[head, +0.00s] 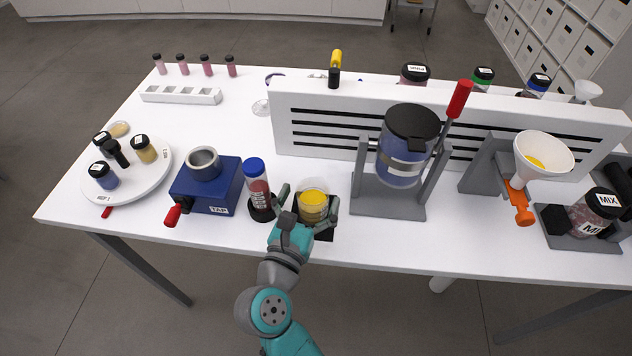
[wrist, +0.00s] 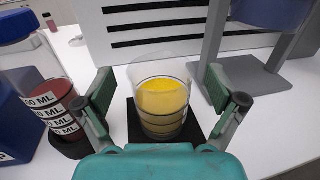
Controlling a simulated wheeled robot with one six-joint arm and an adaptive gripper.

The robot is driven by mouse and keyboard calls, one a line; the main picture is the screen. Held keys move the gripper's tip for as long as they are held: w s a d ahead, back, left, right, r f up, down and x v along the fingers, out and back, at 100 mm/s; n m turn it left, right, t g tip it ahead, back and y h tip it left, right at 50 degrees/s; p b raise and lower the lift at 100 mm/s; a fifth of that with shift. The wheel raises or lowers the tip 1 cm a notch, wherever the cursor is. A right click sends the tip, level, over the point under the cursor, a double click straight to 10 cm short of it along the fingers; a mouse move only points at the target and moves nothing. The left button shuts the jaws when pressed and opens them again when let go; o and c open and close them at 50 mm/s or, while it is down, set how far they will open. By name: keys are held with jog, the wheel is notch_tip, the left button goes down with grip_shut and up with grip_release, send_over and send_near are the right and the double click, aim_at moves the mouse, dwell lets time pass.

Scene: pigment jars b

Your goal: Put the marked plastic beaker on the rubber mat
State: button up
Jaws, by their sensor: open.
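A clear plastic beaker (head: 313,207) with yellow contents and dark bands stands upright at the table's front edge. In the wrist view the beaker (wrist: 163,108) is in the middle, on the black square rubber mat (wrist: 194,134). The mat (head: 326,235) is mostly hidden by the beaker and my gripper in the head view. My gripper (head: 309,197) is open, with one finger on each side of the beaker. In the wrist view a gap shows between each finger and the beaker wall, so my gripper (wrist: 160,92) does not hold it.
A blue-capped tube (head: 257,185) with red contents stands close left, by a blue TAP block (head: 208,197). A grey stand with a blue jar (head: 402,165) is close right. A slotted white panel (head: 300,130) rises behind.

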jog(key=v, duration=0.7)
jog(key=shift+s, duration=0.2)
jog(key=d+n+h, duration=0.1)
jog(key=d, duration=0.2)
jog(key=s+d+n+t+h, duration=0.1)
jog(key=d, duration=0.3)
jog(key=d+n+t, duration=0.1)
jog(key=d, duration=0.3)
jog(key=shift+s+d+r+n+h, duration=0.1)
jog(key=shift+s+r+n+h, duration=0.05)
jog(key=shift+s+n+h, duration=0.2)
jog(key=s+d+n+t+y, duration=0.25)
jog(key=s+d+n, duration=0.55)
jog(key=n, duration=0.4)
jog(key=s+d+f+n+g+y, duration=0.1)
jog(key=s+d+f+n+g, duration=0.1)
jog(key=s+n, duration=0.4)
jog(key=s+d+f+n+g+y, duration=0.1)
jog(key=s+f+n+g, duration=0.2)
jog(key=n, duration=0.6)
jog(key=s+d+f+n+g+y, duration=0.2)
jog(key=s+f+n, duration=0.3)
jog(key=s+n, duration=0.3)
jog(key=shift+s+d+f, duration=0.25)
jog(key=shift+s+d, duration=0.05)
jog(key=shift+s, duration=0.8)
